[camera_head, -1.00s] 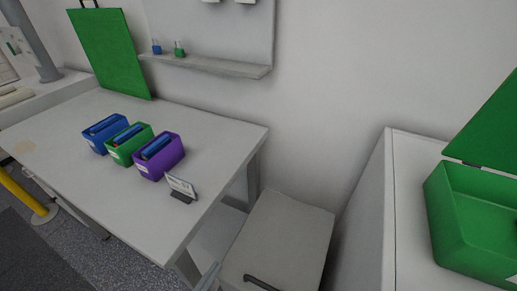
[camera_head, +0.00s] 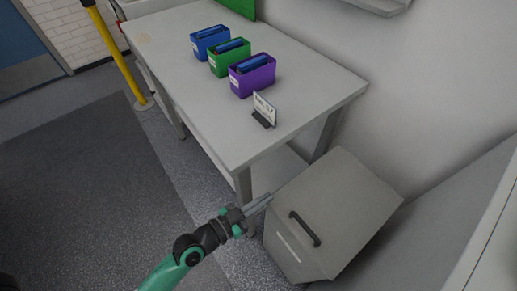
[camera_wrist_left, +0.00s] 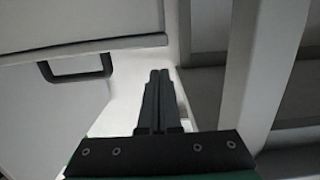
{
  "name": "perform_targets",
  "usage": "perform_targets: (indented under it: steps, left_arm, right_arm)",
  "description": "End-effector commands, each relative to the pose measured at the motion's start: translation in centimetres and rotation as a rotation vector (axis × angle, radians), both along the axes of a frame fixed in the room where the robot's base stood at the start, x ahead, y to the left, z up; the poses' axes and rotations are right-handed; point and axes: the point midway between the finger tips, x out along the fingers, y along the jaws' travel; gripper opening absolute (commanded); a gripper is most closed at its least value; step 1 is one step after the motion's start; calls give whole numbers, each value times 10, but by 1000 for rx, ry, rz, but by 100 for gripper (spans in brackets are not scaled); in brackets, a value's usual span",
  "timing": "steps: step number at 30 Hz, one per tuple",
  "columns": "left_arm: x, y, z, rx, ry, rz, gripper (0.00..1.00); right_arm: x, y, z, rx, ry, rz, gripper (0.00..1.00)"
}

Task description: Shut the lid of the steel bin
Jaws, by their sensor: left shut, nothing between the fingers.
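The steel bin (camera_head: 295,257) is a grey box on the floor between the table and the right-hand wall. Its lid (camera_head: 345,190) lies across the top as a flat grey panel, and I cannot tell whether a gap is left under it. A dark handle (camera_head: 305,228) sits at the front of the bin and also shows in the left wrist view (camera_wrist_left: 77,77). My left gripper (camera_head: 268,198) is shut and empty, beside the bin's left edge. In the left wrist view its closed fingers (camera_wrist_left: 158,75) point just right of the bin. My right gripper is not in view.
A white table (camera_head: 190,95) with blue (camera_head: 210,50), green (camera_head: 216,67) and purple (camera_head: 240,88) boxes and a small sign (camera_head: 265,106) stands close behind my left gripper. A yellow post (camera_head: 117,55) stands at left. The floor (camera_head: 90,190) at left is clear.

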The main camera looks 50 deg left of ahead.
Motion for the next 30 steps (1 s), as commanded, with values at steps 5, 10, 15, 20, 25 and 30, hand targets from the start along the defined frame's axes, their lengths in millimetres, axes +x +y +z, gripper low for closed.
perform_targets:
  steps: [5,10,15,20,25,30]
  left_arm:
    - [1,-1,24,0,-1,-4,0]
    - [-9,-2,25,-2,6,-8,0]
    - [-46,2,-9,-1,4,-5,0]
    - [-68,4,-23,-2,2,-5,0]
    - [-76,5,-24,-1,-1,-7,0]
    - [-76,4,-22,0,-1,-8,0]
  right_arm:
    - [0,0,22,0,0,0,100]
    - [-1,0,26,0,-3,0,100]
    - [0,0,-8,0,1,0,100]
    - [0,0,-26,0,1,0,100]
    - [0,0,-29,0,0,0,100]
    - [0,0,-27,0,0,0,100]
